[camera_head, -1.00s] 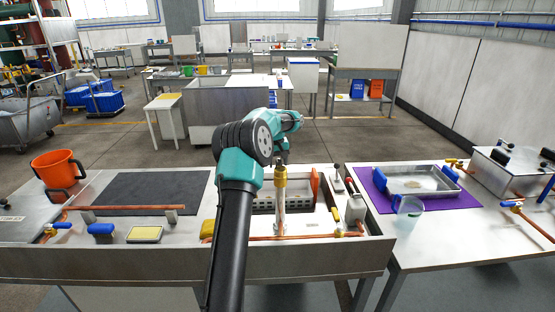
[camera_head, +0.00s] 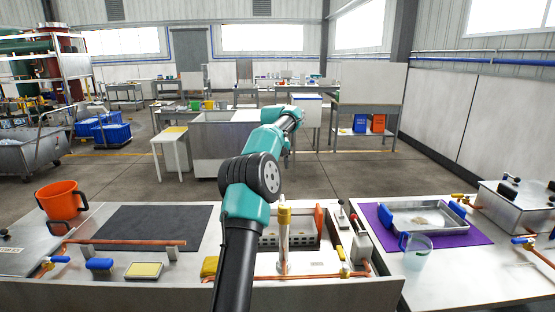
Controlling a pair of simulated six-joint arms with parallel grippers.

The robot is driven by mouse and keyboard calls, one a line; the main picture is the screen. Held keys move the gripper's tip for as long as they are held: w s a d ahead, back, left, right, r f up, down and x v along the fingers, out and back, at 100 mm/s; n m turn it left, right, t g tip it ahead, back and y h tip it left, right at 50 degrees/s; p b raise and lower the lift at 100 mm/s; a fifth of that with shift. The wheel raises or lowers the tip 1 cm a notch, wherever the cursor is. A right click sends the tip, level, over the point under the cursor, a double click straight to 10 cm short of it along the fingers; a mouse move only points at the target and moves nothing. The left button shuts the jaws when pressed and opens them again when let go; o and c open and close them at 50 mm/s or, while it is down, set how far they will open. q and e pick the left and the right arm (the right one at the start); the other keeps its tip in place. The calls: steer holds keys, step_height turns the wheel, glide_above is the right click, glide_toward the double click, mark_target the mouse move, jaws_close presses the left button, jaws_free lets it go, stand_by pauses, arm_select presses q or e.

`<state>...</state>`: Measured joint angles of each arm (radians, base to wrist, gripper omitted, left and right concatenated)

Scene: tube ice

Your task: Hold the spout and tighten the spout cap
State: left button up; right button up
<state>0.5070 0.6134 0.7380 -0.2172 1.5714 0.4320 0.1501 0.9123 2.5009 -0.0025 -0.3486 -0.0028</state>
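A pale upright post (camera_head: 283,252) with a brass-coloured top (camera_head: 284,212) stands in the front bench's recessed basin, right of my arm. It looks upright and nothing touches it. It may be the spout with its cap, but I cannot tell for sure. One black and teal arm of mine rises from the bottom edge, left of the post, and bends away over the bench. Its far end is above and behind the post. No gripper fingers show at that end, and the other arm is out of view.
A copper pipe (camera_head: 130,242) and a dark mat (camera_head: 150,222) lie left of the basin. An orange jug (camera_head: 62,199) stands at the far left. Right are a purple mat (camera_head: 470,234), a metal tray (camera_head: 430,205) and a clear jug (camera_head: 416,254).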

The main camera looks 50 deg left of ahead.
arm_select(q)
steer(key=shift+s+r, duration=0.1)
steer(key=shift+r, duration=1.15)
